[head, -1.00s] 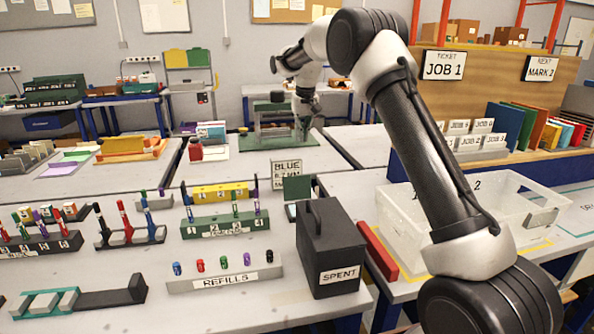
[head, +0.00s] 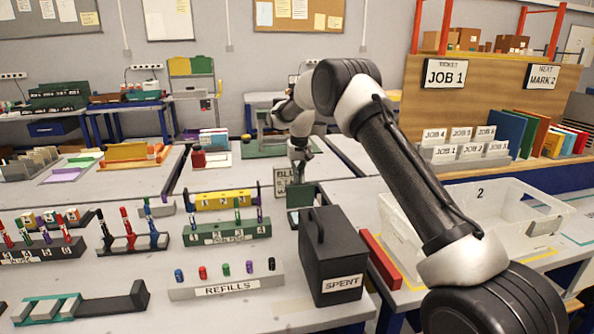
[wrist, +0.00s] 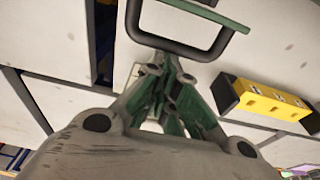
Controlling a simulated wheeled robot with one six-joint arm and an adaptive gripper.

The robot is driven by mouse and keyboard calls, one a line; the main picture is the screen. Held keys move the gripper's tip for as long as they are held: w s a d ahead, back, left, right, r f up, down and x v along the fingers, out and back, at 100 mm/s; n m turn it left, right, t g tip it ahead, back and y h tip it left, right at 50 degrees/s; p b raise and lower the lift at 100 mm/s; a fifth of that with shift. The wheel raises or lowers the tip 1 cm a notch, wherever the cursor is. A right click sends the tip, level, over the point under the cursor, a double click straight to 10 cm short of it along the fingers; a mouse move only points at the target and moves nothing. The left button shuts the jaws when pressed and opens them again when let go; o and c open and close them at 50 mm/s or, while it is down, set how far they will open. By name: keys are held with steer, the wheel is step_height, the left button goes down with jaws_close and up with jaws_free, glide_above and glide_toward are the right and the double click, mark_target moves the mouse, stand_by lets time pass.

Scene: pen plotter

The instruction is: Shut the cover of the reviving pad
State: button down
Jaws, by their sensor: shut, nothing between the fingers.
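The reviving pad (head: 293,218) lies on the bench behind the black SPENT box, which hides part of it. Its green cover (head: 301,194) stands upright, open. In the wrist view the cover shows edge-on as a green strip (wrist: 205,12) at the top, with a dark loop-shaped handle on the side facing my gripper. My gripper (head: 299,175) is shut and empty, low over the bench just behind the cover. In the wrist view its fingers (wrist: 168,80) are close to the loop; whether they touch it I cannot tell.
The SPENT box (head: 331,255) stands in front of the pad. A sign reading BLUE (head: 283,182) stands behind it, partly hidden. A yellow rack (head: 222,200) and a green rack (head: 227,232) are to the left. A clear bin (head: 480,215) is to the right.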

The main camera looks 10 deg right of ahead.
steer(key=shift+s+f, duration=0.1)
steer(key=shift+s, duration=0.7)
